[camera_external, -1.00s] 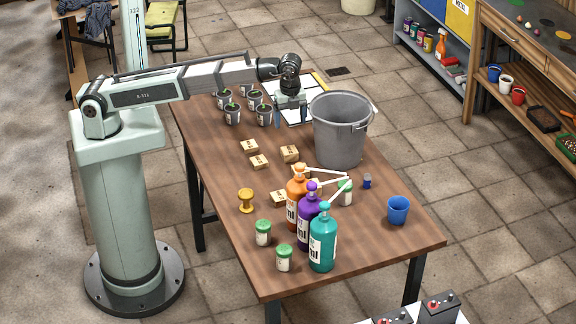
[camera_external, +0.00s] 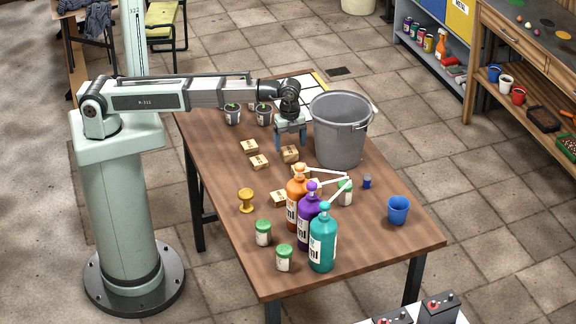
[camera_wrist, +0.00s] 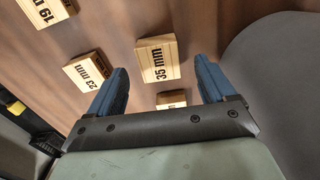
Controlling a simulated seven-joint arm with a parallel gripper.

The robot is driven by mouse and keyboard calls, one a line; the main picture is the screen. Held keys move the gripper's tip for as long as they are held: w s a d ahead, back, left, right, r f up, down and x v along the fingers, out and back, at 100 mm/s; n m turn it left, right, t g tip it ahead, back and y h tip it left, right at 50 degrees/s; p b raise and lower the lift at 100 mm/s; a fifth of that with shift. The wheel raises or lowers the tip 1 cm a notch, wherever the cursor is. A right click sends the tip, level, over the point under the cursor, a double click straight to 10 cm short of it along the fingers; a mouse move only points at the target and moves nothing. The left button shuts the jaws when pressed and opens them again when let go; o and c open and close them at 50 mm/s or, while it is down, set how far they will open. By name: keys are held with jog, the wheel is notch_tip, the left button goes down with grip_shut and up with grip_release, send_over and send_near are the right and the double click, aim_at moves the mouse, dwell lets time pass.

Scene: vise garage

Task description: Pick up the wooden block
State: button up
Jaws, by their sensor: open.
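Several wooden blocks with printed sizes lie on the table. In the wrist view, the "35 mm" block (camera_wrist: 158,58) lies between my fingers in the picture, the "23 mm" block (camera_wrist: 89,70) is to its left, and the "19" block (camera_wrist: 45,10) is at the upper left. Part of another block (camera_wrist: 171,98) shows behind my gripper's palm. The external view shows blocks at the table's middle (camera_external: 290,154), (camera_external: 259,161) and (camera_external: 250,146). My gripper (camera_external: 290,141) is open and empty, pointing down above the blocks. It also shows in the wrist view (camera_wrist: 161,68).
A grey bucket (camera_external: 340,130) stands close to the right of my gripper. Small potted plants (camera_external: 233,115) are at the left back. Pump bottles (camera_external: 323,240), green-lidded jars (camera_external: 263,233), a yellow spool-shaped item (camera_external: 246,200) and a blue cup (camera_external: 398,210) stand toward the front.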

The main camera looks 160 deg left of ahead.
aim_at(289, 150)
jog(key=shift+f, duration=2)
jog(key=c, duration=1.1)
